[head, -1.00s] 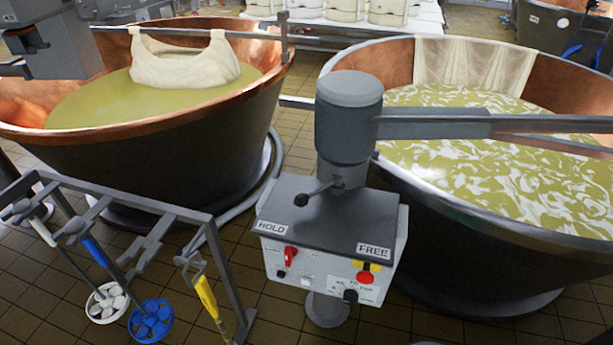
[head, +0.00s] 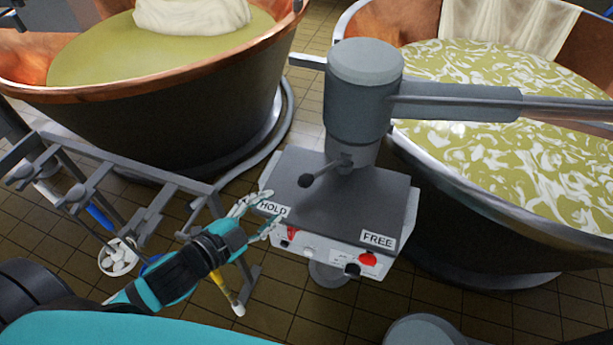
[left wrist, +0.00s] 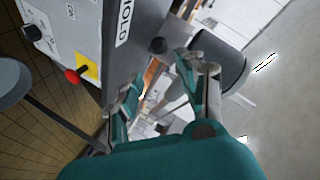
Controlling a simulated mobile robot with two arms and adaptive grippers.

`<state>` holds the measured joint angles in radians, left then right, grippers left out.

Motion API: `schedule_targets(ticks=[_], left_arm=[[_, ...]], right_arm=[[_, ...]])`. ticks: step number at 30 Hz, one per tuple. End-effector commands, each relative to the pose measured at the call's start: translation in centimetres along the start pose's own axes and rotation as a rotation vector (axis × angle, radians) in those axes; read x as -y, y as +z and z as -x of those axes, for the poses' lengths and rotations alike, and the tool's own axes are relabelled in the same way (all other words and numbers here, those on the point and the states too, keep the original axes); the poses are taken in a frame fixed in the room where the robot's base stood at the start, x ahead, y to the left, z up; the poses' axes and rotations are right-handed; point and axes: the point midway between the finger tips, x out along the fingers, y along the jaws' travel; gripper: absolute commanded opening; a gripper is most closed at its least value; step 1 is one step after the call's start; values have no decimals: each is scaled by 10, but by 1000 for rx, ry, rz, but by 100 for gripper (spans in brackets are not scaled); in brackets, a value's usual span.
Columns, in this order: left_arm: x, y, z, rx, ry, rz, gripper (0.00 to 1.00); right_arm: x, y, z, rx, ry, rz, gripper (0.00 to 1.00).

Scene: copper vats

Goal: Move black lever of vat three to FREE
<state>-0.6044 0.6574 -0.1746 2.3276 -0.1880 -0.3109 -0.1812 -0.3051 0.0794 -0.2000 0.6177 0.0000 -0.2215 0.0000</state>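The black lever (head: 323,172) sits on the grey control box (head: 385,193) beside the right-hand vat (head: 470,190). Its ball knob points to the left, toward the HOLD label (head: 273,208). The FREE label (head: 378,239) is at the box's right front corner. No vat number is readable. My left gripper (head: 270,209) is open and empty at the box's left front corner, short of the knob in the picture. In the left wrist view the black knob (left wrist: 158,46) shows just beyond the open left fingers (left wrist: 160,74). My right gripper is not in view.
A grey column (head: 362,105) with a long arm over the right vat rises behind the lever. A rack (head: 170,178) with hanging tools stands at the left. A copper vat (head: 180,110) is behind it. Red and black knobs are on the box front.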

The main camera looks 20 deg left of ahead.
Motion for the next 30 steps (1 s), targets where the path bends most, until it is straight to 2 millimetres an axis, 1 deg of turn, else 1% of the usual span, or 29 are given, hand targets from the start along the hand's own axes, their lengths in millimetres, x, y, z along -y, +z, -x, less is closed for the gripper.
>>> schedule_targets(ticks=[1, 8, 12, 18, 21, 24, 30], left_arm=[[2, -1, -10, -1, -4, 0, 40], [2, -2, -53, -1, -3, 1, 40], [2, -1, -83, 0, -3, 1, 40], [1, 0, -118, 2, 0, 1, 40], [0, 0, -129, 1, 0, 3, 40], [0, 0, -136, 2, 1, 2, 40], [-1, 0, -139, 1, 1, 1, 40]], right_arm=[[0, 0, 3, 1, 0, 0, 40], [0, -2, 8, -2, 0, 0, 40], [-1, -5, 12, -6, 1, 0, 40], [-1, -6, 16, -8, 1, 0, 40], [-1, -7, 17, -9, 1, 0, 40], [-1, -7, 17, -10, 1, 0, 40], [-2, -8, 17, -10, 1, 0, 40]])
